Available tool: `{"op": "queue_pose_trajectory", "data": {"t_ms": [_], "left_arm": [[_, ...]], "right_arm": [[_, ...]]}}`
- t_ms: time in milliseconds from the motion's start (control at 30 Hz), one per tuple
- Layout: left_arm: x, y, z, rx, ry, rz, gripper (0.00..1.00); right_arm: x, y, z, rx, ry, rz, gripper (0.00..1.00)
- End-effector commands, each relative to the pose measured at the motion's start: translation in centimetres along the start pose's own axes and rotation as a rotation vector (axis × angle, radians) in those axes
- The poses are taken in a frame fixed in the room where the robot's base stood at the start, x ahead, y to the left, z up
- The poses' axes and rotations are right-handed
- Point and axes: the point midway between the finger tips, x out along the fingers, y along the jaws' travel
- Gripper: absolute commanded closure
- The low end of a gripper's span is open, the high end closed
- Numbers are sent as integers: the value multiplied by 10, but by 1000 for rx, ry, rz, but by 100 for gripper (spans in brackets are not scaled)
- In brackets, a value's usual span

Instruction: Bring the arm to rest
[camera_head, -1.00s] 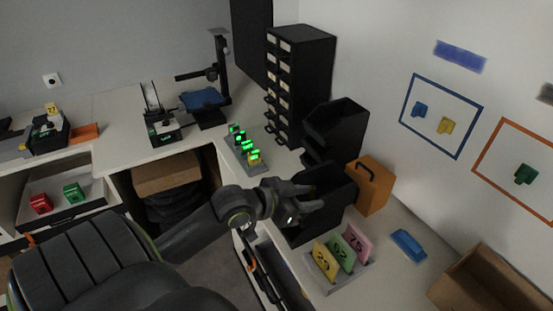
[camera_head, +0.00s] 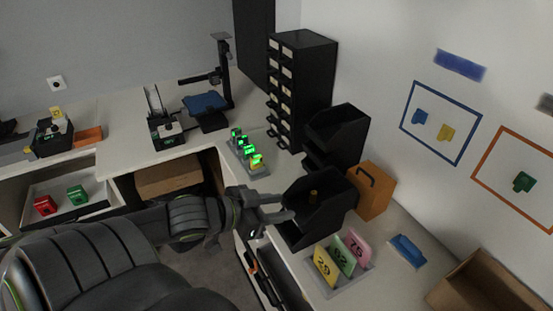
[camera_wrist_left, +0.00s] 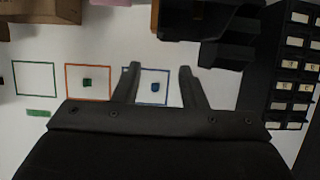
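My left arm comes in from the left in the head view. Its gripper (camera_head: 283,206) is beside the left edge of the open black bin (camera_head: 327,220), above the counter's edge. In the left wrist view the two fingers (camera_wrist_left: 160,70) stand apart with nothing between them, so the gripper is open. My right gripper is in neither view.
A black drawer tower (camera_head: 303,85) and an orange box with a handle (camera_head: 370,190) stand close by. Numbered cards (camera_head: 343,258) sit in a grey holder in front. A blue object (camera_head: 408,250) and an open carton (camera_head: 485,285) lie right. An open drawer (camera_head: 268,275) is below.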

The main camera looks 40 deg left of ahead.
Motion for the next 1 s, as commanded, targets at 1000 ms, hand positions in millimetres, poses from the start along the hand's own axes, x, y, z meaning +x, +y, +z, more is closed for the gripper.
{"op": "queue_pose_trajectory", "data": {"t_ms": [1000], "left_arm": [[56,-148,253,-124,-277,-417,62]], "right_arm": [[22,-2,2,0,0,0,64]]}}
